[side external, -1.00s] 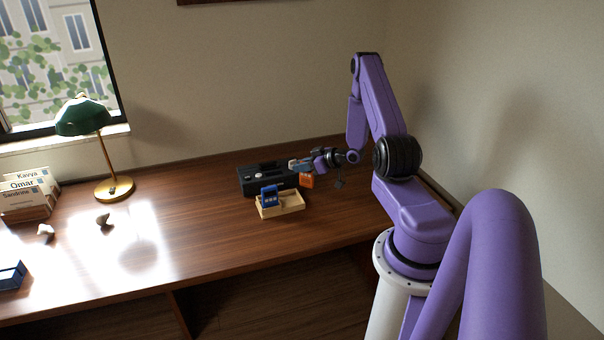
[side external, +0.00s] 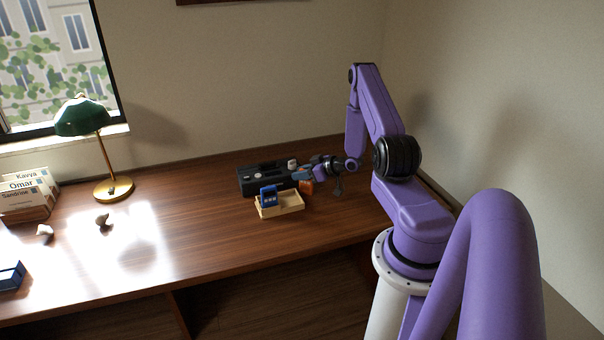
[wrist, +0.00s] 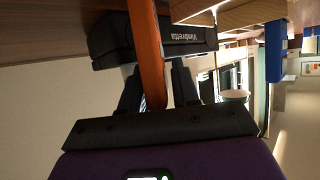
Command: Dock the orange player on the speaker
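The orange player (side external: 307,187) is in my gripper (side external: 304,176), at the right end of the black speaker (side external: 262,179) in the side view. In the wrist view the player (wrist: 148,55) is a long orange slab between the two dark fingers (wrist: 157,88), its far part overlapping the speaker (wrist: 112,38), which is lettered "Vimbretta". I cannot tell whether the player touches the speaker. The speaker's dock is not clearly visible. A blue player (side external: 269,195) stands in a light wooden tray (side external: 293,204) in front of the speaker.
The tray stands close in front of the speaker. A small pale object (side external: 292,163) shows behind the gripper. The desk's middle is largely clear.

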